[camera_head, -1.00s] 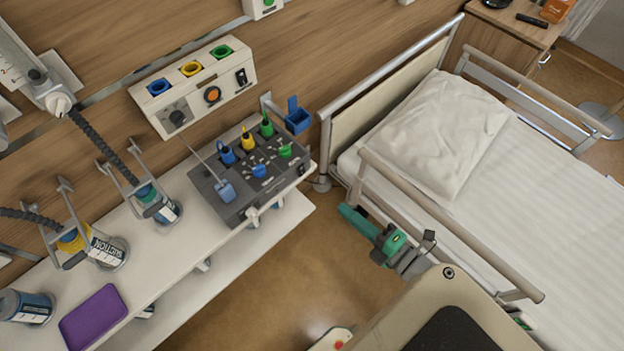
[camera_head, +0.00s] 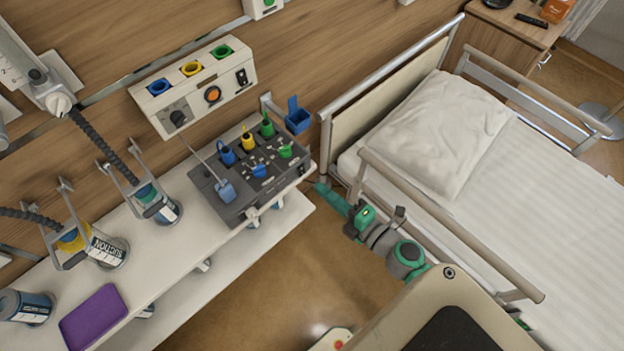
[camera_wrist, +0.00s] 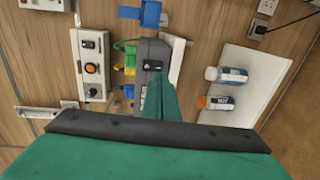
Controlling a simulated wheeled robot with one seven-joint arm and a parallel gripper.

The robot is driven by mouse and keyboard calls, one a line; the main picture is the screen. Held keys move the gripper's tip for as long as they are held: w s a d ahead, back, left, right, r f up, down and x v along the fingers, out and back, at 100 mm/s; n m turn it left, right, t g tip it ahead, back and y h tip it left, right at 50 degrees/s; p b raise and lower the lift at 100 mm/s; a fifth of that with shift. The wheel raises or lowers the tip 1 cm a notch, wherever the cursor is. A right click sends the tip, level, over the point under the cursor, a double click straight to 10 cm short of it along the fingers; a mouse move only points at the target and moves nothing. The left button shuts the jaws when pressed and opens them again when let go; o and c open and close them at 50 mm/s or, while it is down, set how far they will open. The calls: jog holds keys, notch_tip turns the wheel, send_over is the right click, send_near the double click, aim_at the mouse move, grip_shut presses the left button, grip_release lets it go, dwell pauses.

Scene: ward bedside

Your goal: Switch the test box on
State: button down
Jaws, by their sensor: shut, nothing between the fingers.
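The test box (camera_head: 232,205), a dark grey box with blue, yellow and green plugs and small knobs on top, sits on the white shelf. A small dark switch (camera_head: 301,170) shows on its right end face. In the wrist view, that end of the box (camera_wrist: 151,52) faces the camera, with the switch (camera_wrist: 152,65) just beyond the fingers. My gripper (camera_head: 321,187) is shut and empty, to the right of the box and a little apart from it in the head view. In the wrist view, my gripper's green fingers (camera_wrist: 160,80) overlap the lower part of the end face; contact cannot be told.
A white wall unit (camera_head: 196,86) with coloured sockets, a knob and a switch hangs above the shelf. Suction jars (camera_head: 107,251) and a purple item (camera_head: 93,318) are on the shelf (camera_head: 160,262). The bed rail (camera_head: 440,220) is close right of my arm.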

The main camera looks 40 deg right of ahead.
aim_at(302, 174)
jog(key=w, duration=0.5)
jog(key=shift+w+a+f, duration=0.1)
jog(key=shift+a+f, duration=0.15)
jog(key=shift+f, duration=0.05)
jog(key=shift+d, duration=0.1)
jog(key=shift+w, duration=0.1)
